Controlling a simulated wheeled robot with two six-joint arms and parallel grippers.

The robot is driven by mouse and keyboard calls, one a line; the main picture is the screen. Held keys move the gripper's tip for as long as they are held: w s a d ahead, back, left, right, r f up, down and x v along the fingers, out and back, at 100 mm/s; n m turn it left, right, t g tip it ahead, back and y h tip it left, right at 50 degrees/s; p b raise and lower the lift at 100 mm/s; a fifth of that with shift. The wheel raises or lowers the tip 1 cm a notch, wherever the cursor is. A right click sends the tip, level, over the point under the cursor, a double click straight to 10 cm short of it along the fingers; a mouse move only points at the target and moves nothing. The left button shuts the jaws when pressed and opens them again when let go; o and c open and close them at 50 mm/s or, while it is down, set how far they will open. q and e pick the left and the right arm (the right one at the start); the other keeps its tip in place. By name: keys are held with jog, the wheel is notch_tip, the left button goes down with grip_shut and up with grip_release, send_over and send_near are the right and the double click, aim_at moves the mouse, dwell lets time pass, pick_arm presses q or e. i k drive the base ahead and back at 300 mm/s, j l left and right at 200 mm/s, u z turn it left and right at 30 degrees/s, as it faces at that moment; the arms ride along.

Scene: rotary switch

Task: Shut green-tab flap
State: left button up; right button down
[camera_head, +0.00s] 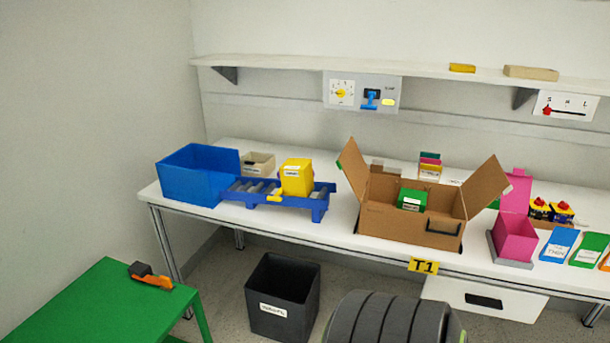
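An open cardboard box (385,222) stands on the white table. Its left flap (353,160) is raised and leans outward, with a small green tab (340,166) at its outer edge. Its right flap (486,187) is also raised and leans outward. A bit of green (494,204) shows beside the right flap; I cannot tell whether it belongs to the box. A green labelled pack (412,199) sits inside the box. Neither of my grippers is in view.
A blue roller stand (317,208) with a yellow box (297,176) is left of the cardboard box, beyond it a blue bin (192,179). An open magenta box (515,238) stands close on the right. A shelf (400,74) runs above.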

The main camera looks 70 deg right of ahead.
aim_at(352, 163)
jog(key=z, duration=2.35)
